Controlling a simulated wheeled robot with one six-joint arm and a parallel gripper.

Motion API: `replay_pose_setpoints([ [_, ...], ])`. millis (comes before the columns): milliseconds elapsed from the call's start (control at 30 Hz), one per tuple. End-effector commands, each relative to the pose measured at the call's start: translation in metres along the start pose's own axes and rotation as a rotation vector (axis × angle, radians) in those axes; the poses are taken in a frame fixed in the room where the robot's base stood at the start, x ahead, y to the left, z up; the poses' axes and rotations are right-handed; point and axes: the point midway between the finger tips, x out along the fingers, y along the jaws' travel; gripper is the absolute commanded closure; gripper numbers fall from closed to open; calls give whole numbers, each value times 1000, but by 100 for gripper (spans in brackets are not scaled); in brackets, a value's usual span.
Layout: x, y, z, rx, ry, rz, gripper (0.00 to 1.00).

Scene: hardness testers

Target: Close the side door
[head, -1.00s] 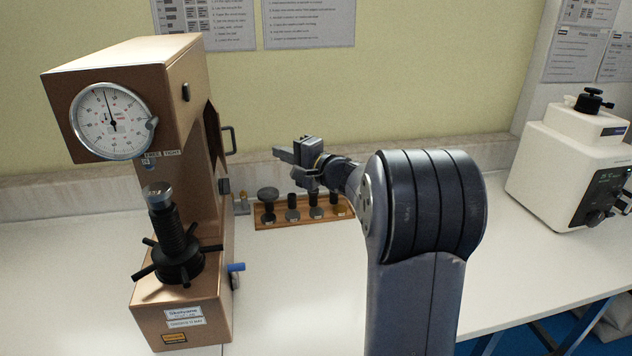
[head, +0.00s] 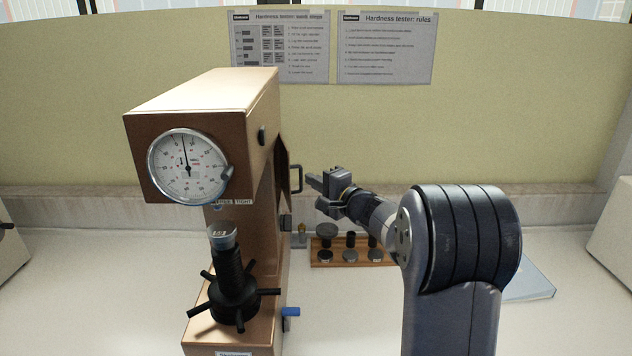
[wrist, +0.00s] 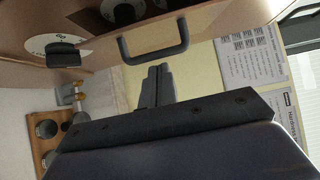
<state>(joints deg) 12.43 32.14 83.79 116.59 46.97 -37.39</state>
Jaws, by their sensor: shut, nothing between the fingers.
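The brown hardness tester (head: 262,135) stands on the bench at left centre in the head view, with a dial gauge on its front. A dark opening shows in its right side. The side door's black handle (head: 297,178) sticks out right of this opening; the door panel is mostly hidden, seems ajar, and its angle is hard to tell. In the wrist view the handle (wrist: 153,52) crosses the upper middle, with white dials beyond it. My gripper (head: 314,182) is shut and empty, just right of the handle. In the wrist view its fingertips (wrist: 158,72) point just below the handle, apparently apart from it.
A wooden rack (head: 350,254) with dark round pieces stands on the bench below my gripper. A blue lever (head: 290,312) juts from the tester's lower right side. The wall with two posters (head: 385,47) is behind. White bench top is clear in front of the rack.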

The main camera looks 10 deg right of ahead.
Motion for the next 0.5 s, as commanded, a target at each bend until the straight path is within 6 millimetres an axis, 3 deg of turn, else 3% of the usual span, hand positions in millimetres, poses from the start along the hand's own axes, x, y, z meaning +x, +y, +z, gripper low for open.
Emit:
replay_pose_setpoints([
  [500, 4, 6, 27, -4, -3, -2, 100],
])
